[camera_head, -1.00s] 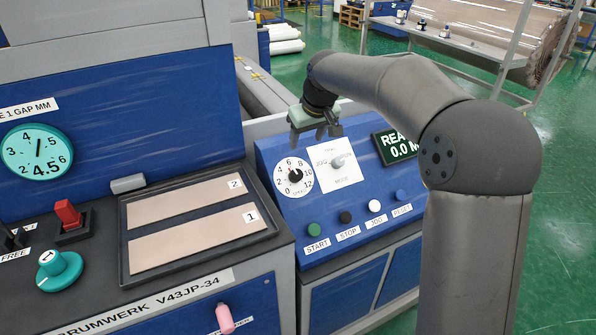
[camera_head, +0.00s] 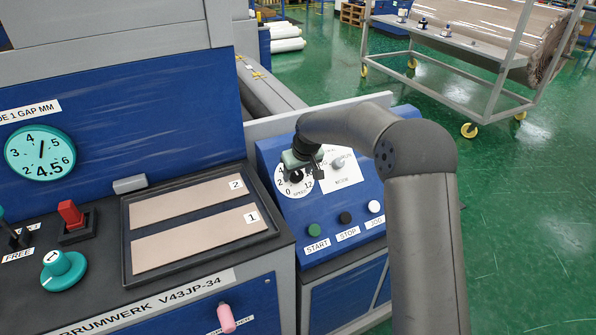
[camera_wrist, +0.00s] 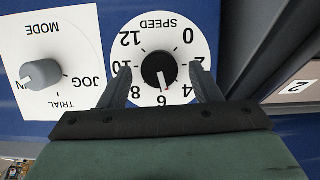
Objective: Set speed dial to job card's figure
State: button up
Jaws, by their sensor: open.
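The speed dial (camera_wrist: 150,20) is a white round plate marked 0 to 12, upside down in the wrist view. Its black knob (camera_wrist: 159,68) has a pointer mark between 4 and 6, nearer 6. My gripper (camera_wrist: 164,78) is open, with one finger on each side of the knob and a gap to both. I cannot tell how deep the fingertips reach. In the head view, my gripper (camera_head: 304,170) covers part of the speed dial (camera_head: 281,184). I cannot make out a job card in either view.
The mode knob (camera_wrist: 40,74) on its white plate is beside the speed dial. Green, black and white buttons (camera_head: 345,217) line the panel below. A black tray (camera_head: 124,240) with panels 1 and 2 is at the left. The ready display is hidden behind my arm.

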jog(key=c, duration=1)
jog(key=shift+m, duration=0.3)
jog(key=m, duration=0.1)
jog(key=m+y+b, duration=0.1)
jog(key=m, duration=0.2)
jog(key=shift+w+d+f+m+g+y+b, duration=0.1)
jog(key=shift+d+f+m+g+y+b, duration=0.1)
jog(key=shift+d+m+g+y+b, duration=0.15)
jog(key=m+y, duration=0.1)
jog(key=m, duration=0.1)
jog(key=m+b, duration=0.1)
jog(key=m, duration=0.2)
jog(key=shift+y+b, duration=0.3)
jog(key=shift+y, duration=0.05)
jog(key=shift+m, duration=0.25)
